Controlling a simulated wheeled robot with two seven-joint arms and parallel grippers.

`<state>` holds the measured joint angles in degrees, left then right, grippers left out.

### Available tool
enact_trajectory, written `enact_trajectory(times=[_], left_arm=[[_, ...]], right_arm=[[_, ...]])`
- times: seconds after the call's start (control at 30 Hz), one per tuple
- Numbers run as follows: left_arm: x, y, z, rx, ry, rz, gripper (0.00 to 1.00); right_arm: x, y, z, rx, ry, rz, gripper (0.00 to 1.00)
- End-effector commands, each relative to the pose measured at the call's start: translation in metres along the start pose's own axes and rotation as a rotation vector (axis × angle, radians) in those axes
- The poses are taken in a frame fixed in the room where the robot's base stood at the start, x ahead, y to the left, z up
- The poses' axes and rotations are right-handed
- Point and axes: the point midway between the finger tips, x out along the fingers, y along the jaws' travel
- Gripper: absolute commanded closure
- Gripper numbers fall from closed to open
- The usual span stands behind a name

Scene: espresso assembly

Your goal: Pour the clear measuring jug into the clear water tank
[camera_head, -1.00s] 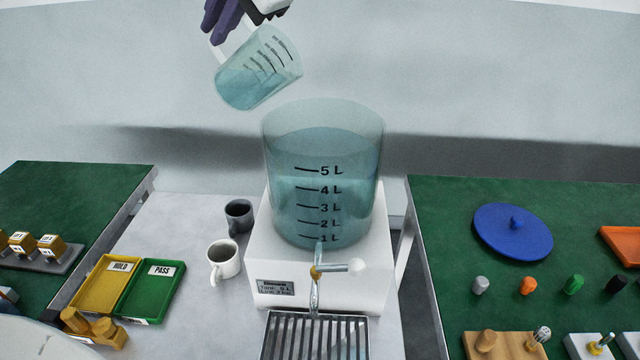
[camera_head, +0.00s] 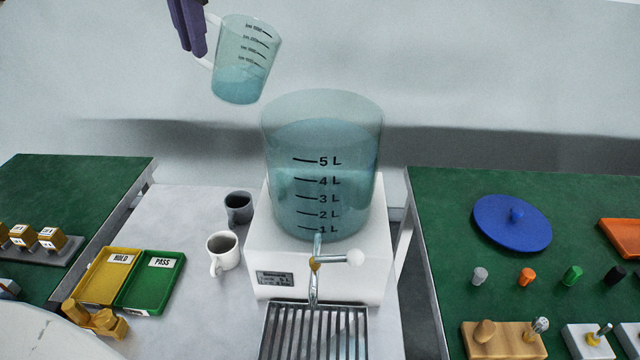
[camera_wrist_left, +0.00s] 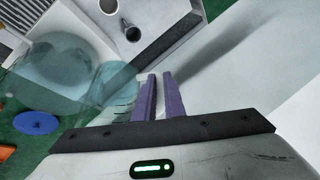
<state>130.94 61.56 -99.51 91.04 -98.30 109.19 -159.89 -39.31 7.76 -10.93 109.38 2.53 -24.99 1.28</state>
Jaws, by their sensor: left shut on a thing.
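The clear measuring jug (camera_head: 243,62) is held up at the upper left of the water tank, nearly upright with a slight tilt, with bluish water in its lower part. My left gripper (camera_head: 197,45) is shut on the jug's white handle. In the left wrist view the purple fingers of my left gripper (camera_wrist_left: 158,98) are close together, and the jug (camera_wrist_left: 116,88) shows beside them. The tank (camera_wrist_left: 48,70) also shows in the left wrist view. My right gripper is not in view.
A dark cup (camera_head: 238,208) and a white mug (camera_head: 223,252) stand left of the white base (camera_head: 318,274). A blue lid (camera_head: 512,223) lies on the right green table. A tap (camera_head: 316,262) and slatted drip tray (camera_head: 314,333) are in front. The space above the tank is clear.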

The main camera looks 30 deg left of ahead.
Motion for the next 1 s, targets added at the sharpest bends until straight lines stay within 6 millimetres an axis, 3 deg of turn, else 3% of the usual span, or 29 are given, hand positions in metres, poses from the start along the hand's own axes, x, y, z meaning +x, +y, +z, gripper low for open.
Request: enact_trajectory(times=[0.17,0.53,1.0], left_arm=[[-0.005,-0.003,-0.002,-0.018,0.008,0.033,1.0],[-0.042,-0.018,-0.014,-0.139,0.07,0.324,1.0],[-0.045,-0.018,-0.015,-0.144,0.074,0.34,1.0]], right_arm=[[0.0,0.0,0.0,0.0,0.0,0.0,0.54],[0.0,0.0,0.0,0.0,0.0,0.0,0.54],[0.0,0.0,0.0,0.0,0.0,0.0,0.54]])
